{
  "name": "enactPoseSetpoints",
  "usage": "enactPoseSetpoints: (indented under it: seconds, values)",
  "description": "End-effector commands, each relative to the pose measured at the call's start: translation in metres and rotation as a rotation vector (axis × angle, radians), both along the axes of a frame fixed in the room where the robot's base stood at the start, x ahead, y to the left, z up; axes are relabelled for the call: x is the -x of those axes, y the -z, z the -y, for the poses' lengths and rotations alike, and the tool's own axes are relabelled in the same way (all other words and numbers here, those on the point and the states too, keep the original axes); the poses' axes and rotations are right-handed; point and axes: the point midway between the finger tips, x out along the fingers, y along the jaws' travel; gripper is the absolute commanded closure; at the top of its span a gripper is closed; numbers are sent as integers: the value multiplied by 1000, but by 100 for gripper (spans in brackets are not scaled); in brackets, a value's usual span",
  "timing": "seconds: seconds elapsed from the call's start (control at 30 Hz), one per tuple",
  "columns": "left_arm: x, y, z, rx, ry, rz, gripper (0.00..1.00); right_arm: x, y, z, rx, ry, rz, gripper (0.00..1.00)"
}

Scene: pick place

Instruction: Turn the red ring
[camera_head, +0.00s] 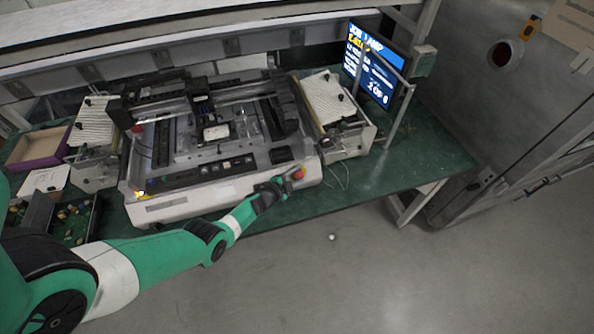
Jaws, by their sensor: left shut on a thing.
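A small red ring (298,174) sits on the front right corner of the white machine (170,208) on the green bench. My left arm comes in from the left, green and white, and reaches across the front of the machine. My left gripper (288,181), dark, is at the ring with its jaws shut on it. The fingertips are small here, and part of the ring is hidden by them. My right gripper is not in this view.
A screen (372,66) in a metal frame stands at the back right of the bench. A feeder unit (350,143) stands right of the machine. A tray of small parts (72,222) lies at left. The green bench (425,165) is clear at right.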

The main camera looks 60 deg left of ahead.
Motion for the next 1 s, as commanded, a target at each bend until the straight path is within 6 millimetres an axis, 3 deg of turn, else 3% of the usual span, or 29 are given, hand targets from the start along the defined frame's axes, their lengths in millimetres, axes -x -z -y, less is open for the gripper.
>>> enactPoseSetpoints:
  seconds: [0.5,0.53,0.6,0.7,1.0]
  values:
    - [0,0,0,0,16,-19,100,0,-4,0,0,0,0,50]
    - [0,0,0,0,16,-19,43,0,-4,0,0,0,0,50]
    - [0,0,0,0,16,-19,31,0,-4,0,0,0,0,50]
    - [0,0,0,0,16,-19,18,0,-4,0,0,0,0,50]
    - [2,-2,1,0,16,-19,18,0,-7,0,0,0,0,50]
